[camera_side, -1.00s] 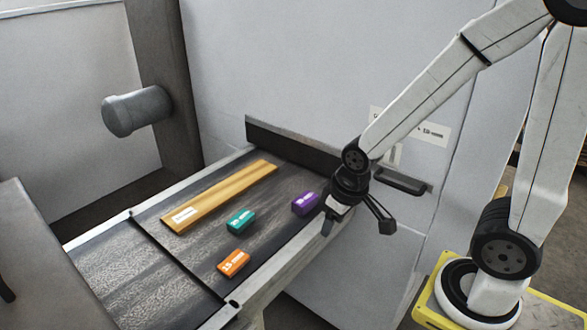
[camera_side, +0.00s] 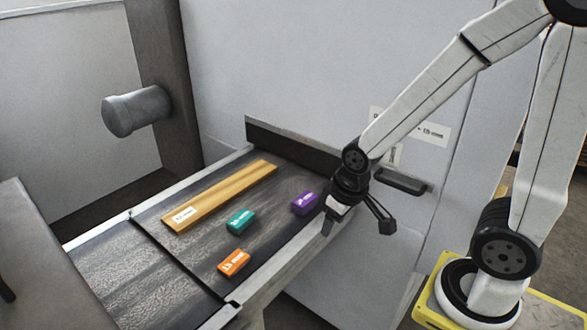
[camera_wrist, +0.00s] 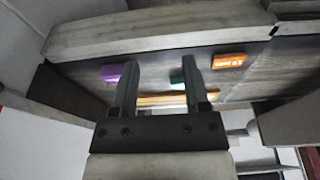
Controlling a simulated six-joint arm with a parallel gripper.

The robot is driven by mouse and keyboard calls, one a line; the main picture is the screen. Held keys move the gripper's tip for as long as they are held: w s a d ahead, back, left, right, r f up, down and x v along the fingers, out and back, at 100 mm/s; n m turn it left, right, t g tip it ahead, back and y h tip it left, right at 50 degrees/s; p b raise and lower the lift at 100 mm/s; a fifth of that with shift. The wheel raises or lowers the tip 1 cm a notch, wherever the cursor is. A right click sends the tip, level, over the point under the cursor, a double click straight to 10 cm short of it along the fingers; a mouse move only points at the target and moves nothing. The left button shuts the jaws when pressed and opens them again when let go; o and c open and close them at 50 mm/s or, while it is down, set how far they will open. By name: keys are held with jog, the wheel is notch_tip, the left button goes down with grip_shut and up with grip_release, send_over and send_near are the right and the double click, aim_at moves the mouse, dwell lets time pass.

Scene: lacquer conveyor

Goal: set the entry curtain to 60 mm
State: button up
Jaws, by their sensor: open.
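The dark curtain (camera_side: 290,145) stands across the far end of the belt, against the pale machine housing; I cannot read its height. A purple block (camera_side: 305,203), a teal block (camera_side: 240,220) and an orange block (camera_side: 234,263) lie apart on the belt. The orange one's label seems to read 15 mm; the others are too small to read. A long wooden bar (camera_side: 220,196) with a white label lies beyond them. My gripper (camera_side: 357,222) is open and empty by the belt's near rail, right of the purple block. In the wrist view, my gripper (camera_wrist: 160,75) has nothing between its fingers.
The metal side rail (camera_side: 285,262) runs along the belt's near edge. A dark handle (camera_side: 401,181) juts from the housing just behind my gripper, below a white sign (camera_side: 433,134). A grey cylinder (camera_side: 137,111) sticks out at the left. The belt's left part (camera_side: 150,270) is bare.

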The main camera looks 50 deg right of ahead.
jog(key=shift+c, duration=0.3)
jog(key=g+h, duration=0.2)
jog(key=g, duration=0.1)
send_near(390, 182)
jog(key=shift+s+f, duration=0.2)
jog(key=shift+f, duration=0.1)
jog(key=shift+f, duration=0.1)
jog(key=shift+d+f, duration=0.25)
jog(key=shift+f, duration=1)
jog(key=shift+d+f, duration=0.3)
jog(key=shift+f, duration=0.95)
jog(key=shift+d+f, duration=0.25)
jog(key=shift+f, duration=1)
